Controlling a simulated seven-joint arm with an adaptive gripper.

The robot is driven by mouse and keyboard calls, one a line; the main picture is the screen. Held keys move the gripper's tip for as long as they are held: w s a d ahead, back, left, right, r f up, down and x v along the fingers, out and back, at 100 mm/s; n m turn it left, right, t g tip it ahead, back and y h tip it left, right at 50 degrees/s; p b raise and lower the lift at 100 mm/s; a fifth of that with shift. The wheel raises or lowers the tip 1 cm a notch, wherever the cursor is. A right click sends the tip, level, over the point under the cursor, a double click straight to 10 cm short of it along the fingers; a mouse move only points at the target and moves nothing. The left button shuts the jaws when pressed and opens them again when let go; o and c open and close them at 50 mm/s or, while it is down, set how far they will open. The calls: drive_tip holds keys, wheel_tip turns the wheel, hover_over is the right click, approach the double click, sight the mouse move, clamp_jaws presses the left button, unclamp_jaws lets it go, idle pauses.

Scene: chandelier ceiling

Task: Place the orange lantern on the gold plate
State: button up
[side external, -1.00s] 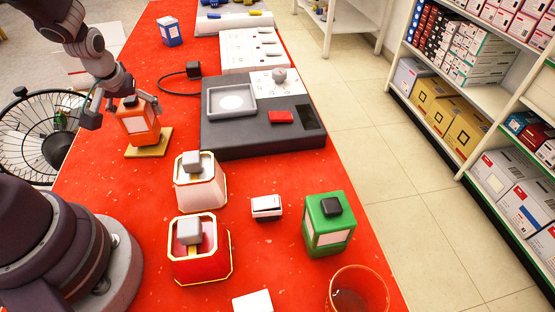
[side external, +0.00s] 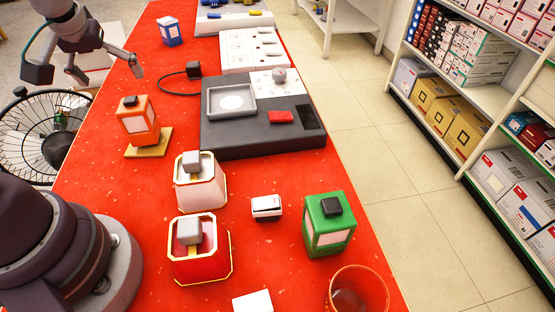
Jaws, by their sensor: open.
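The orange lantern (side external: 138,121) stands upright on the gold plate (side external: 149,149) at the left side of the red table. It has a pale front panel and a dark knob on top. Its base is over the plate, and the plate's right and front parts show bare. My gripper (side external: 106,74) is open and empty, above and behind the lantern, clear of it.
A dark grey device (side external: 262,135) with a tray lies right of the lantern. A white lantern (side external: 200,182), a red lantern (side external: 199,252) and a green lantern (side external: 329,225) stand nearer. A black cable (side external: 172,87) lies behind. A blue box (side external: 169,31) stands farther back.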

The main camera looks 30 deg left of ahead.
drive_tip(key=s+d+r+m+t+h, duration=0.1)
drive_tip(key=s+d+r+m, duration=0.1)
drive_tip(key=d+m, duration=0.2)
drive_tip(key=s+d+r+m+t+h, duration=0.1)
drive_tip(key=s+d+r+m+h, duration=0.1)
drive_tip(key=d+m, duration=0.3)
drive_tip(key=s+d+r, duration=0.1)
drive_tip(key=d, duration=0.3)
drive_tip(key=shift+s+d, duration=0.15)
drive_tip(key=shift+s, duration=0.05)
